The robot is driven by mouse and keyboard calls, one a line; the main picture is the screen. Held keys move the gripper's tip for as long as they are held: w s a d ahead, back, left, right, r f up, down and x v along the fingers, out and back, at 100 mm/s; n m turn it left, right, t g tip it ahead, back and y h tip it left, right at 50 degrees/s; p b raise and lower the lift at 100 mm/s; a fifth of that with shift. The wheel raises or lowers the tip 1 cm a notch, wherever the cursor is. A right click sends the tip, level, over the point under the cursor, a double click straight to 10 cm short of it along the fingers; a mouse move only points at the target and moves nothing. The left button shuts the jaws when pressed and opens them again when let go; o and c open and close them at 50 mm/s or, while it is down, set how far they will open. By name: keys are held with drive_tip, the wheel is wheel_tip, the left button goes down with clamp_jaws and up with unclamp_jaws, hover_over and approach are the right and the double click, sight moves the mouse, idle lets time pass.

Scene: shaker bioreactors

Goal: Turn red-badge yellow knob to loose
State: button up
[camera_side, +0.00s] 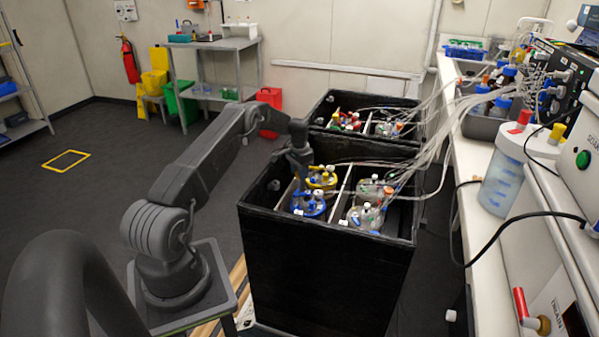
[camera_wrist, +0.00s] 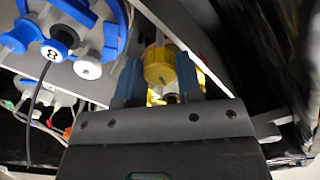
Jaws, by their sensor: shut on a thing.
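In the wrist view the yellow knob (camera_wrist: 158,66) sits between the two blue-grey fingers of my gripper (camera_wrist: 162,78), which is shut on it. Part of a yellow body shows behind and below the knob. I cannot make out a red badge in either view. In the side view my gripper (camera_side: 302,181) reaches down into the near black box, beside the yellow-topped vessel (camera_side: 323,177). The knob itself is hidden or too small to tell there.
A blue-topped vessel (camera_side: 308,205) stands close by in the near black box (camera_side: 320,270); its blue cap also shows in the wrist view (camera_wrist: 92,35). Clear-topped vessels (camera_side: 366,216) stand to the right behind a divider. Tubes (camera_side: 436,125) run to the bench.

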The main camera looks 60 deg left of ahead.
drive_tip(key=n, duration=1.1)
drive_tip(key=shift+n, duration=0.4)
drive_tip(key=n, duration=1)
drive_tip(key=shift+n, duration=0.4)
drive_tip(key=o, duration=0.9)
drive_tip(key=shift+o, duration=0.2)
drive_tip(key=shift+w, duration=0.1)
